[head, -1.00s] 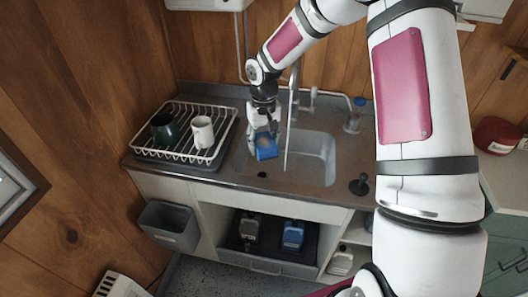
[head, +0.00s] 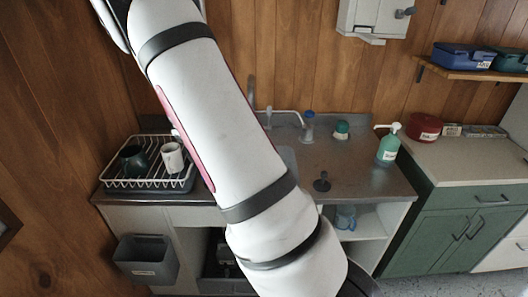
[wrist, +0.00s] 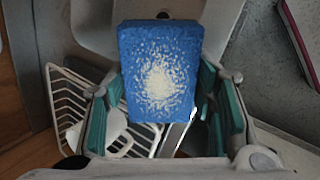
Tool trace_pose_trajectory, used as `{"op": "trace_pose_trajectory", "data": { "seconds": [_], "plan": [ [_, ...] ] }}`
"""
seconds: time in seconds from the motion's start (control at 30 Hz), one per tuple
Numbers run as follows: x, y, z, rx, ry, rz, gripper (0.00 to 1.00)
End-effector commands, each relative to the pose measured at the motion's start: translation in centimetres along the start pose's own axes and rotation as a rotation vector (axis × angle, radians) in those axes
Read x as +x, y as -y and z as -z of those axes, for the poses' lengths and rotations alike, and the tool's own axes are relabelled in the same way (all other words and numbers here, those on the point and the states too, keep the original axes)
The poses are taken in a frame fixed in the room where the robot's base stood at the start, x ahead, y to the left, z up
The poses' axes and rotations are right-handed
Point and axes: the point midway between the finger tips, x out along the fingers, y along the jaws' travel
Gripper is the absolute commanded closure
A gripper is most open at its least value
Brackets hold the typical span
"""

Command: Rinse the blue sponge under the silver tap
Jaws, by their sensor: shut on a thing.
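The blue sponge (wrist: 133,92), with a pale speckled patch on its face, is held between the green-padded fingers of my gripper (wrist: 160,88) in the wrist view. In the head view my arm hides both gripper and sponge. The silver tap (head: 251,92) stands at the back of the sink counter, partly behind my arm, with a thin spout or pipe reaching right. Only a sliver of the sink basin (head: 288,158) shows past my arm. I cannot tell whether water runs or how near the sponge is to the tap.
A white dish rack (head: 117,183) with a dark mug (head: 133,160) and a white mug (head: 172,157) stands left of the sink.

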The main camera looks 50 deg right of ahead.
Motion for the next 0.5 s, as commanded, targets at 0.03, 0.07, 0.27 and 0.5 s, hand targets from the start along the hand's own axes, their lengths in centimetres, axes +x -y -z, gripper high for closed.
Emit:
{"op": "trace_pose_trajectory", "data": {
  "seconds": [0.03,0.07,0.27,0.5],
  "plan": [
    [0.1,-0.1,-0.8,-0.025,-0.003,-0.020,0.72],
    [0.2,-0.1,-1.1,-0.035,-0.008,-0.029,0.72],
    [0.4,-0.5,-3.4,-0.107,-0.033,-0.089,0.72],
    [0.6,-0.8,-6.3,-0.186,-0.064,-0.165,0.72]
  ]
}}
